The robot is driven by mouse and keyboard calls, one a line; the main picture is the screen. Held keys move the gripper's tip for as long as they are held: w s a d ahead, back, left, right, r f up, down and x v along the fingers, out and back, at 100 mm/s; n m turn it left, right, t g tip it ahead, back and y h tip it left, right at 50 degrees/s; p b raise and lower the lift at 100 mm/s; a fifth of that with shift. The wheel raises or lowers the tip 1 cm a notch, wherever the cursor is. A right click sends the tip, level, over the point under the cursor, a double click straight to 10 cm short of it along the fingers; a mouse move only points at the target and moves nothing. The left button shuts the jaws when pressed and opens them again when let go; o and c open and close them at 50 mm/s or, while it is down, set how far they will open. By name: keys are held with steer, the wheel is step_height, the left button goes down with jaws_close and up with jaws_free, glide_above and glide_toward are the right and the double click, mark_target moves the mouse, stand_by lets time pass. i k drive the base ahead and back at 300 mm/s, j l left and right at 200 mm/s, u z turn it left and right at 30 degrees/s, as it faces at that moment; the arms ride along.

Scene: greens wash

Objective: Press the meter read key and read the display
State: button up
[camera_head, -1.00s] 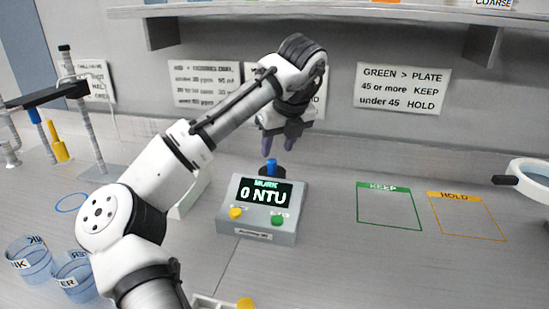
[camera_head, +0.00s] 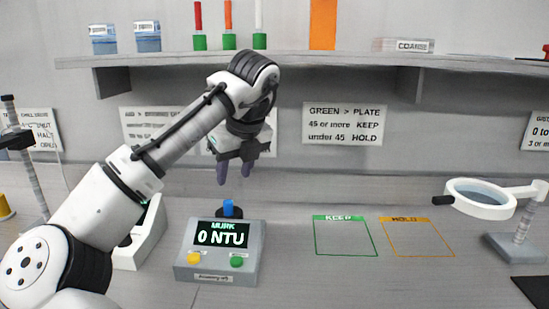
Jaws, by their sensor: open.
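The meter (camera_head: 218,275) is a grey box with a sloped front, standing on the bench left of the picture's middle. Its dark display (camera_head: 221,234) reads "MURK 0 NTU" in light green and white. Below the display are a yellow key (camera_head: 194,259) and a green key (camera_head: 236,261); their labels are too small to read. A blue-topped piece (camera_head: 229,208) stands in a dark holder at the meter's back. My gripper (camera_head: 234,180) hangs open and empty above the meter's back, fingers pointing down, apart from the blue piece.
A green KEEP outline (camera_head: 345,237) and an orange HOLD outline (camera_head: 418,238) lie empty on the bench to the right. A ring magnifier (camera_head: 480,198) on a stand is at far right. A shelf (camera_head: 300,58) with tubes runs above. A white device (camera_head: 140,240) stands left of the meter.

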mark_target(236, 262)
steer(key=k, duration=0.95)
